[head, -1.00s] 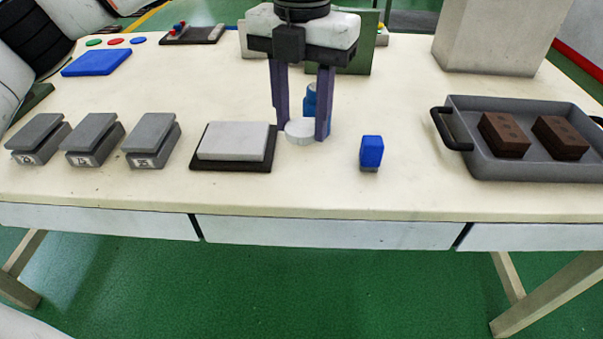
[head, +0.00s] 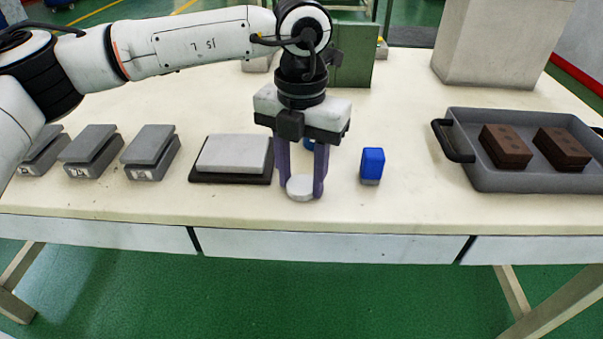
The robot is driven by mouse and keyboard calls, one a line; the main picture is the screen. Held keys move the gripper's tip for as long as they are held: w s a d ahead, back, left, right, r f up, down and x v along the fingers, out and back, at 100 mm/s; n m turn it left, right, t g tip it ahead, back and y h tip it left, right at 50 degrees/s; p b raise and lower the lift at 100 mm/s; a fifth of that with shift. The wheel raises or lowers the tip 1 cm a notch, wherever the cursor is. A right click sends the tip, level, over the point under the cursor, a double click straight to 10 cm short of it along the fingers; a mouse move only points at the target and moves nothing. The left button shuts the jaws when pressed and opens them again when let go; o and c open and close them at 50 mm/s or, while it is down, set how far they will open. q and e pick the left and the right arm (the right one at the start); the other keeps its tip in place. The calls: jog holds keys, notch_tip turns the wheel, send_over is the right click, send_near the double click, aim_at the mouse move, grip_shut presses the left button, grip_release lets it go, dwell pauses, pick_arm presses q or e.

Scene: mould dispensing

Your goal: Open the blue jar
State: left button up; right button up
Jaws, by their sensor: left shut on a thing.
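My left gripper (head: 304,192) points down near the front of the table, with its fingers either side of a white round disc (head: 299,187). It is shut on this disc, which looks like a lid. I cannot tell whether the disc touches the table. A blue thing (head: 309,144), likely the blue jar, stands behind the fingers. Most of it is hidden by my gripper, so its top does not show. My right gripper is not in view.
A small blue block with a grey base (head: 372,165) stands just right of my gripper. A flat scale-like plate (head: 232,154) lies left. Several grey boxes (head: 151,152) stand further left. A grey tray (head: 483,178) with two brown bricks (head: 507,146) is at right.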

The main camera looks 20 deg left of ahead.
aim_at(302, 184)
pick_arm(q)
jog(key=o, duration=1.2)
jog(key=shift+c, duration=0.2)
jog(key=shift+r+p, duration=0.25)
jog(key=shift+p, duration=0.05)
notch_tip(302, 184, up, 12)
jog(key=p, duration=0.1)
jog(key=shift+f, duration=0.2)
